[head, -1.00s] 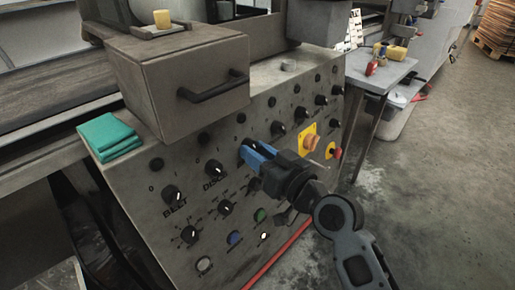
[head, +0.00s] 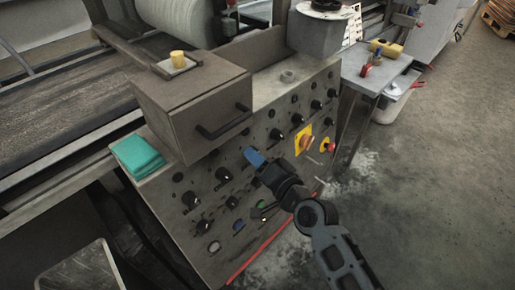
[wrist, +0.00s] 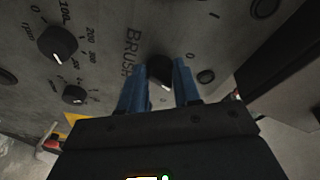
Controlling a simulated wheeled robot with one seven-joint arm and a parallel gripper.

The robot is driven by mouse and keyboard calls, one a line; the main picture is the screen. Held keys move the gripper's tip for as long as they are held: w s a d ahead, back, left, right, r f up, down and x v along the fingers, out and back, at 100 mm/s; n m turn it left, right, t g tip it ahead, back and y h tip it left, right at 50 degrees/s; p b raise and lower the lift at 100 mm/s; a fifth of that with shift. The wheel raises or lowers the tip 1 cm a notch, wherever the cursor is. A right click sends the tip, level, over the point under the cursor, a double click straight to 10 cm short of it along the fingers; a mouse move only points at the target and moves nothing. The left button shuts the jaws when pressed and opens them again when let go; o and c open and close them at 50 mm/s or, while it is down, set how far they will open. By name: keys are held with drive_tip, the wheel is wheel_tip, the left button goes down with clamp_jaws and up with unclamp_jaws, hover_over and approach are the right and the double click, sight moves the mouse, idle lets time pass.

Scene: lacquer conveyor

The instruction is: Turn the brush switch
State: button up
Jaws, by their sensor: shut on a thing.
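The brush switch (wrist: 160,72) is a black round knob with a white pointer mark on the grey control panel, beside the printed word BRUSH in the wrist view. My gripper (wrist: 157,82) has its two blue fingers on either side of the knob, shut on it. In the head view my gripper (head: 254,158) reaches the sloped panel (head: 190,232) from the lower right. There its fingers hide the brush switch.
A grey box with a black handle (head: 222,122) juts out above the panel at left. A teal cloth (head: 137,156) lies beside it. Other black knobs (head: 223,175) and an orange switch on a yellow plate (head: 306,142) surround my gripper. Open floor (head: 425,190) lies right.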

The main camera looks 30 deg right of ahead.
drive_tip(key=shift+r+m+p, duration=0.15)
drive_tip(key=shift+m+p, duration=0.45)
drive_tip(key=o, duration=1.1)
drive_tip(key=shift+c, duration=0.2)
drive_tip(key=s+r, duration=0.1)
drive_tip(key=s, duration=0.6)
drive_tip(key=shift+s+d+b, duration=0.35)
drive_tip(key=shift+d+b, duration=0.1)
